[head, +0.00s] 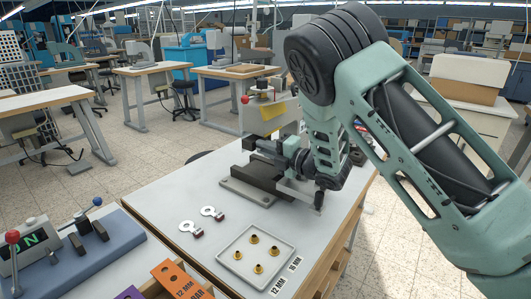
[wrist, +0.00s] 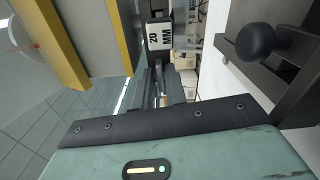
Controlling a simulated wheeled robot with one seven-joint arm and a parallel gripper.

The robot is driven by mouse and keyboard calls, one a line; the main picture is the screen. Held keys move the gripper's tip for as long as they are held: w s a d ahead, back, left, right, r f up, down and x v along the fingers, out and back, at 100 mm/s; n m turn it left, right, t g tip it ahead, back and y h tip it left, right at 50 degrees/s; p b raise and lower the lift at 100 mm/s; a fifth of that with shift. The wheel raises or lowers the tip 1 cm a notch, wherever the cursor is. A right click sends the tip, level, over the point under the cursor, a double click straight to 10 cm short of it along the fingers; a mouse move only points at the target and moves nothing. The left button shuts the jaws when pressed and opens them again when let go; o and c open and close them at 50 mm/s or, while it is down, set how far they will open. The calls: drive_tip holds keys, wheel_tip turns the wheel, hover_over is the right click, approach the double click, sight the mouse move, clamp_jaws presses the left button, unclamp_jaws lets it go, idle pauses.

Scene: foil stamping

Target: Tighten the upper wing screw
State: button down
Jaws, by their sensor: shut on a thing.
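The stamping device (head: 262,183), a dark block on a grey base plate, stands near the back of the worktable in the head view. My gripper (head: 299,162) is at its right side, reaching in from the right, with its fingertips mostly hidden by my arm. In the wrist view my gripper (wrist: 162,92) is shut on a small part that barely shows between the dark fingers. It appears to be the upper wing screw, but its wings cannot be made out.
A black round knob (wrist: 255,41) on a metal bar sits close to the right in the wrist view. A lever box (head: 30,247) stands left.

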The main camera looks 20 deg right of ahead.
drive_tip(key=c, duration=1.4)
unclamp_jaws()
drive_tip(key=shift+c, duration=0.2)
drive_tip(key=shift+d, duration=0.1)
drive_tip(key=b+v, duration=0.2)
drive_tip(key=v, duration=1.5)
drive_tip(key=shift+s+b, duration=0.2)
drive_tip(key=shift+b, duration=0.2)
